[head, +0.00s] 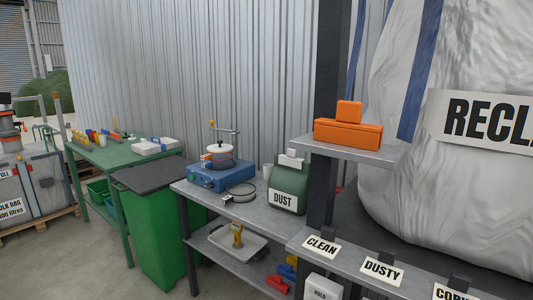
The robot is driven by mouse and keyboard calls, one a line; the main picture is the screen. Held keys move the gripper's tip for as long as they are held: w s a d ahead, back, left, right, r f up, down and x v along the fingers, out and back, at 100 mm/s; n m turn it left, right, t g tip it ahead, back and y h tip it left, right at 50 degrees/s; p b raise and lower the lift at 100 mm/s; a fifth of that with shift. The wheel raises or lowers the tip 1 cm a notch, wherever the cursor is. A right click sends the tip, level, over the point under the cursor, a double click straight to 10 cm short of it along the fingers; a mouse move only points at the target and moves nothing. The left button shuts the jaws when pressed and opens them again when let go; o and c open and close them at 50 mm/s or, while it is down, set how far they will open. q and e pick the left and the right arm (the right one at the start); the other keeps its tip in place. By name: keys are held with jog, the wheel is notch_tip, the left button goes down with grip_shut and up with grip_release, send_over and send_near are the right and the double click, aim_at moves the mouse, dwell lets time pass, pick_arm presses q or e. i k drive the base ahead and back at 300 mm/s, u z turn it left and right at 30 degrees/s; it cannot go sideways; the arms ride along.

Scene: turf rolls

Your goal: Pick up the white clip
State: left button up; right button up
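A small white piece (291,157) sits at the top of a green container (290,180) labelled DUST. It looks like a clip, but it is too small to be sure. The container stands on the grey metal bench (240,207), at its right end next to a dark post. Neither of my grippers is in view.
A grey shelf (384,153) with orange blocks (348,132) juts out at the right. Below it are CLEAN (321,247) and DUSTY (382,270) signs. A green bin (160,235) stands left.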

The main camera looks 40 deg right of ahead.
aim_at(290, 159)
jog(key=i, duration=1.05)
jog(key=z, duration=0.9)
jog(key=i, duration=0.25)
jog(key=z, duration=1.6)
